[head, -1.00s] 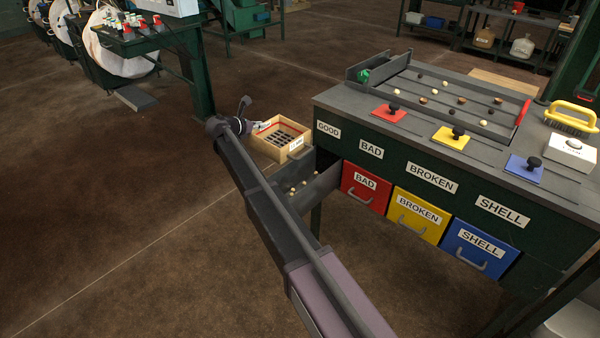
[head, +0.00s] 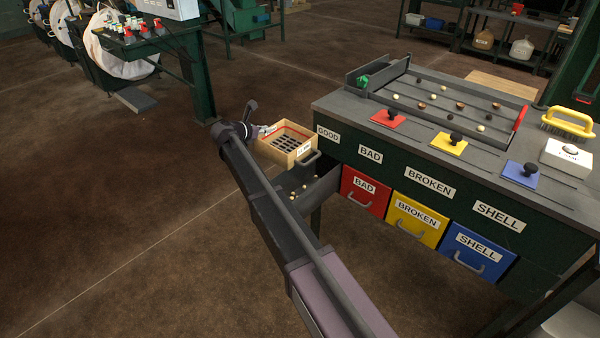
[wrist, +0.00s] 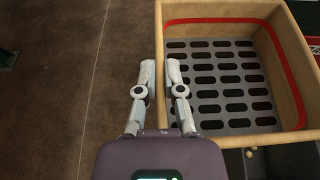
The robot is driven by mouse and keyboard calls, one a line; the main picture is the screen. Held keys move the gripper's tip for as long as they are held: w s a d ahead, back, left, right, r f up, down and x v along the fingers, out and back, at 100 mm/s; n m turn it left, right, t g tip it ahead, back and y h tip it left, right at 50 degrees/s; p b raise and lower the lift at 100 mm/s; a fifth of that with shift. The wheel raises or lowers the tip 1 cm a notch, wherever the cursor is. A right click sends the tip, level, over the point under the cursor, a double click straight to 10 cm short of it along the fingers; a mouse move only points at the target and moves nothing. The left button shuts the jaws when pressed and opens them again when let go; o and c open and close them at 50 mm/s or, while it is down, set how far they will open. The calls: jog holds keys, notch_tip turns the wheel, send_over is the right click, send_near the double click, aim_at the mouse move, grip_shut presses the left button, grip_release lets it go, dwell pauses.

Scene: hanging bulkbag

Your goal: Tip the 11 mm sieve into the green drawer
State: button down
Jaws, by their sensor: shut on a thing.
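The sieve (head: 287,143) is a wooden box with a red inner stripe and a slotted dark plate; it also shows in the wrist view (wrist: 222,75). I see nothing lying on the plate. It looks about level. My gripper (wrist: 160,75) is shut on the sieve's near wall, one finger on each side; in the head view it is small and partly hidden at the sieve's left side. An open dark drawer (head: 322,190) under the GOOD label holds several pale nuts. The sieve is above and beside its far left end. My arm hides part of the drawer; its front is not visible.
The sorting bench (head: 330,102) stands to the right, with shut red (head: 364,190), yellow (head: 415,219) and blue (head: 477,252) drawers. A white-bag stand (head: 125,45) is at the back left. The floor left of the sieve is clear.

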jog(key=shift+s+d+r+p, duration=0.45)
jog(key=shift+s+d+r, duration=0.15)
jog(key=shift+s+d, duration=0.2)
jog(key=shift+a+r, duration=0.1)
